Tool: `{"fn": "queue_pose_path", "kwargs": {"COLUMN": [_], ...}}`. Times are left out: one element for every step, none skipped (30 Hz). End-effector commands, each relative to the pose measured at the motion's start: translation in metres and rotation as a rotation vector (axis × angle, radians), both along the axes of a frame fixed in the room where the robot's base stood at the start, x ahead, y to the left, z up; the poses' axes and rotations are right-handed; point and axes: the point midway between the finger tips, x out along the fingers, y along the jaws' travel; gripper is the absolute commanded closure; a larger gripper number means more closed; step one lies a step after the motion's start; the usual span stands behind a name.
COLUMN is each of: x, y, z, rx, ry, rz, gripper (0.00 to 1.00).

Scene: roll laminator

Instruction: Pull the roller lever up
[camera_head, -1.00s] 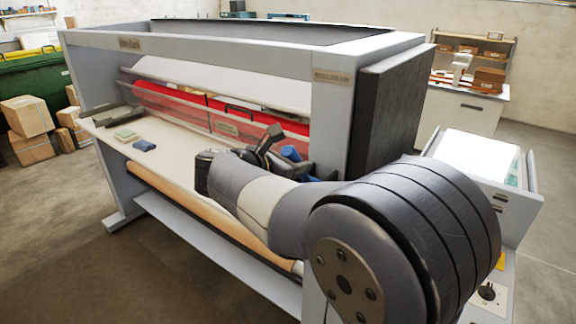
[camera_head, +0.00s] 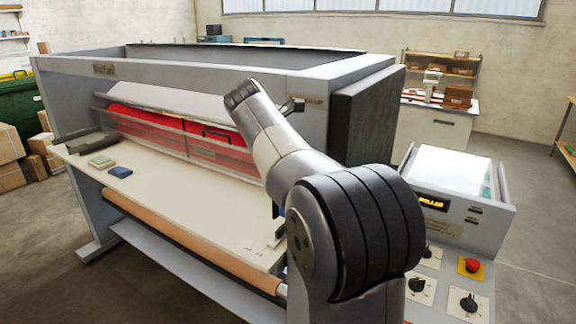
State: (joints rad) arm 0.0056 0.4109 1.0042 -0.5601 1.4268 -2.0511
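The laminator's right end post (camera_head: 345,92) carries a small label, only partly readable and ending in "UP", beside my arm. A small dark piece (camera_head: 293,106) juts out just left of that label, beyond my raised arm. I cannot tell whether it is the roller lever or part of my gripper. My forearm rises in front of the machine's right end and hides most of what lies behind it. My gripper's fingers cannot be made out, nor any contact with the lever.
A red panel (camera_head: 150,127) lies behind a clear guard. A control console (camera_head: 450,240) with knobs and a red button (camera_head: 470,266) stands at right.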

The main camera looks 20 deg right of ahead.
Motion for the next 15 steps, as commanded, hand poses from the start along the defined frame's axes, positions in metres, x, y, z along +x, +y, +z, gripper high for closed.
{"fn": "queue_pose_path", "kwargs": {"x": [0.0007,0.0007,0.0008,0.0008,0.0008,0.0008,0.0008,0.0008,0.0007,0.0007,0.0007,0.0007,0.0008,0.0007,0.0006], "y": [-0.0013,-0.0013,-0.0013,-0.0014,-0.0013,-0.0013,-0.0014,-0.0014,-0.0014,-0.0014,-0.0014,-0.0014,-0.0015,-0.0015,-0.0015], "z": [0.0001,0.0,-0.0001,0.0,-0.0001,-0.0001,-0.0002,-0.0002,-0.0002,-0.0002,-0.0002,-0.0002,-0.0003,-0.0003,-0.0003], "rx": [0.002,0.004,0.006,0.006,0.006,0.006,0.006,0.006,0.006,0.006,0.006,0.006,0.006,0.006,0.006], "ry": [0.003,0.004,0.004,0.005,0.005,0.005,0.005,0.006,0.006,0.006,0.006,0.006,0.006,0.006,0.006], "rz": [0.0,0.0,0.0,0.0,0.001,0.001,0.001,0.0,0.0,0.0,0.0,0.0,0.0,0.0,0.0], "gripper": [1.0,1.0,1.0,1.0,1.0,1.0,1.0,1.0,1.0,1.0,1.0,1.0,1.0,0.68,0.65]}}
